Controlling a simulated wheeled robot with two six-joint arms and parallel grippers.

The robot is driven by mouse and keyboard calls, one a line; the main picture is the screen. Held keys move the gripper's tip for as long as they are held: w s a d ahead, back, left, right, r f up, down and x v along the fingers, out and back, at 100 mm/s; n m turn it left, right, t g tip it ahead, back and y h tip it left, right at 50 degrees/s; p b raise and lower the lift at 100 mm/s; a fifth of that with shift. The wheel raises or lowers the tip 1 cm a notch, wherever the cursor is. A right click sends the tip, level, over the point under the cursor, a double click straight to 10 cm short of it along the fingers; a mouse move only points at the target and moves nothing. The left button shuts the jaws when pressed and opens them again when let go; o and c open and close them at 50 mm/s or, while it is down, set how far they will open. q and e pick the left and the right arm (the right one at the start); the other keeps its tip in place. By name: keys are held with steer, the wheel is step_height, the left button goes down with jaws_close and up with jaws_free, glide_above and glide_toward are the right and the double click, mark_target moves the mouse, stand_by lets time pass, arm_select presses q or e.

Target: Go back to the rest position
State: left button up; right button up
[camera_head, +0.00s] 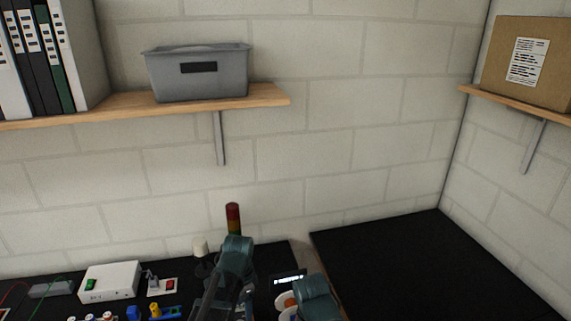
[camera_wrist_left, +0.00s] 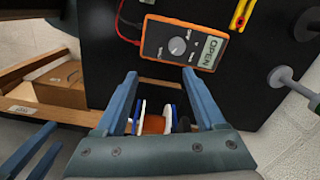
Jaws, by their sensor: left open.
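My left gripper (camera_wrist_left: 160,74) is open in the left wrist view, its two blue fingers spread wide apart. A spool with a copper-coloured middle and pale and blue flanges (camera_wrist_left: 153,124) shows between the finger bases; I cannot tell whether it touches them. An orange multimeter (camera_wrist_left: 185,43) reading OPEN lies beyond the fingertips. In the head view my arms come in at the bottom, and the fingertips are hidden. Blue finger-like parts at the lower left of the wrist view seem to be my right gripper; their opening is unclear.
A white box with a green switch (camera_head: 110,281), a stack light (camera_head: 233,217) and small parts stand on the black bench. The black surface at right (camera_head: 400,265) is clear. A shelf (camera_head: 270,96) holds a grey bin (camera_head: 200,75). A cardboard box (camera_head: 528,62) sits on the right shelf.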

arm_select(q)
steer(key=s+d+f+n+y+b, duration=0.1)
steer(key=s+d+f+n+b, duration=0.6)
steer(key=s, duration=0.4)
step_height(320, 180, down, 3)
steer(key=shift+s+d+r+n+b, duration=0.2)
steer(key=shift+s+d+n+b, duration=0.1)
steer(key=shift+s+d+b, duration=0.15)
